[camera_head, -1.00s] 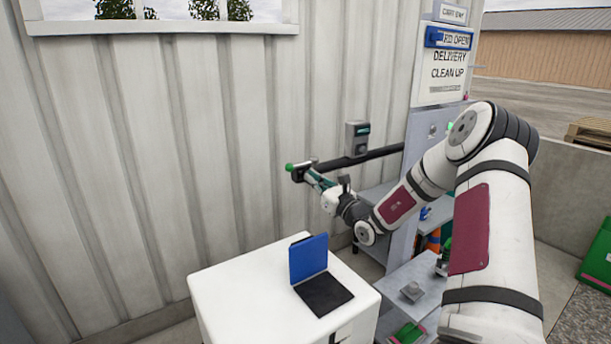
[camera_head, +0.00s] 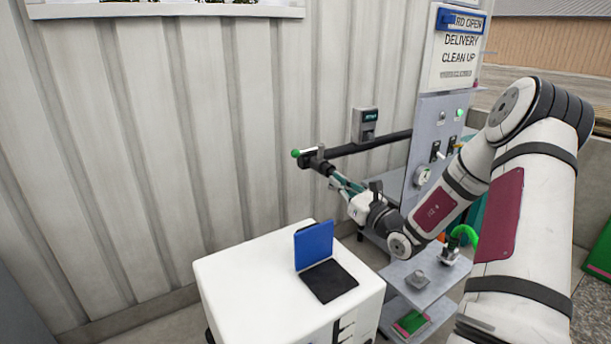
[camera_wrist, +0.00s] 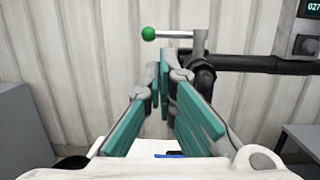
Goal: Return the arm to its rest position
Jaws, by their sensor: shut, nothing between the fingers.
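My gripper (camera_head: 338,182) is at the end of my raised white arm, in front of the wall and just below the end of a black pipe. Its teal fingers are shut with nothing between them; they also show in the wrist view (camera_wrist: 165,78). A green-knobbed lever (camera_head: 296,153) sits on the pipe end, and in the wrist view the green knob (camera_wrist: 148,34) is above and left of the fingertips. The fingers do not hold the lever. Whether they touch the pipe fitting is hard to tell.
A white cabinet (camera_head: 230,285) with an open blue-lidded case (camera_head: 314,245) stands below my gripper. The black pipe (camera_head: 370,145) runs along the wall under a grey meter (camera_head: 365,125). A grey panel and shelves (camera_head: 400,275) stand close beside my arm. Open air lies left of the gripper.

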